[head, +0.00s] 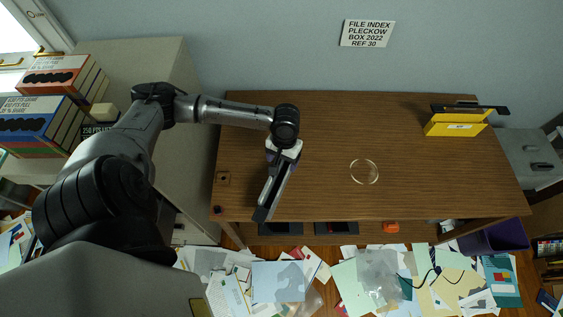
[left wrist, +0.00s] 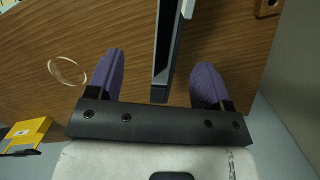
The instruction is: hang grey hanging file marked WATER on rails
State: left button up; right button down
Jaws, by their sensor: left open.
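A grey hanging file with a dark top bar (head: 270,192) is seen nearly edge-on at the desk's front left, below my left gripper (head: 284,151). In the left wrist view the file (left wrist: 166,45) lies between my two purple fingers (left wrist: 157,84), with a gap on each side. The left gripper is open around it. No WATER label can be read, and I cannot tell what supports the file. Rails are not clearly made out. My right gripper is out of view.
The wooden desk (head: 320,130) is mostly clear, with a pale ring (head: 364,172) on it. A grey box (head: 530,158) stands beyond its right end. A beige cabinet (head: 150,65) is at the left. Papers (head: 278,281) litter the floor in front.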

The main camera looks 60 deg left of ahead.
pick_arm(q)
jog(key=shift+n, duration=0.5)
jog(key=f, duration=0.4)
jog(key=s+f+b, duration=0.1)
jog(key=f, duration=0.4)
jog(key=f+b, duration=0.1)
jog(key=f, duration=0.3)
jog(key=shift+s+a+f, duration=0.25)
jog(key=shift+f, duration=0.1)
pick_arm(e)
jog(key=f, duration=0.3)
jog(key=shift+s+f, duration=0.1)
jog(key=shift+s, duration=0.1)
pick_arm(q)
jog(key=shift+c, duration=0.2)
jog(key=shift+c, duration=0.8)
jog(key=c, duration=0.8)
jog(key=shift+c, duration=0.2)
jog(key=shift+r, duration=0.15)
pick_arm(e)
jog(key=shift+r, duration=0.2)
